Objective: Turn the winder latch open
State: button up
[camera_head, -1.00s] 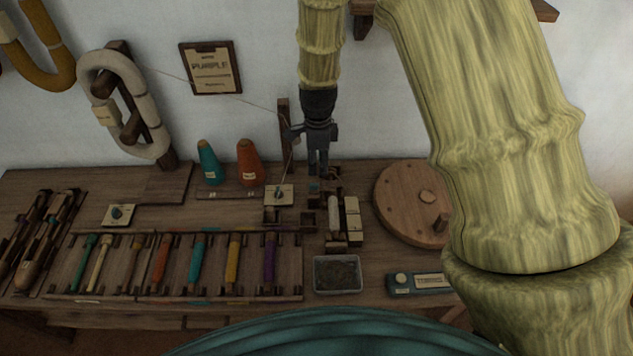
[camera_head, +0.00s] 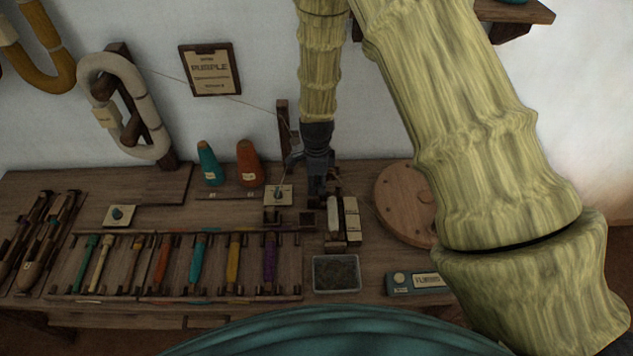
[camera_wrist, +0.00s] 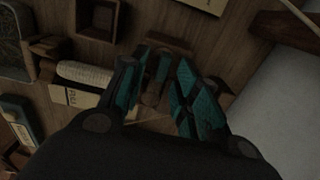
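My gripper (camera_head: 318,185) points down over the back end of the bobbin winder (camera_head: 334,220), which holds a pale spool and has cream plates beside it. In the wrist view, my gripper (camera_wrist: 158,85) has its teal-padded fingers apart. A small brown wooden piece (camera_wrist: 152,96) lies between or just below the fingers; it may be the winder latch, but my fingers partly hide it. I cannot tell whether they touch it. The pale spool (camera_wrist: 85,74) lies to the left of the fingers. In the head view, my gripper hides the winder's back end.
A round wooden disc (camera_head: 392,205) lies to the right of the winder. A grey-filled tray (camera_head: 337,273) is in front of it. A card with a dark knob (camera_head: 278,196) and an orange cone (camera_head: 248,165) stand to the left, behind a rack (camera_head: 175,298) of coloured bobbins.

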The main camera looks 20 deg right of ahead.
jog(key=shift+c, duration=0.4)
grip_shut()
jog(key=n, duration=0.2)
jog(key=n+p, duration=0.1)
jog(key=n, duration=0.3)
jog(key=shift+w+n+p, duration=0.3)
jog(key=n, duration=0.5)
jog(key=shift+w+a+p, duration=0.15)
jog(key=shift+w+p, duration=0.05)
jog(key=shift+p, duration=0.15)
jog(key=n, duration=0.6)
jog(key=shift+w+a, duration=0.15)
jog(key=shift+a, duration=0.05)
jog(key=shift+n, duration=0.3)
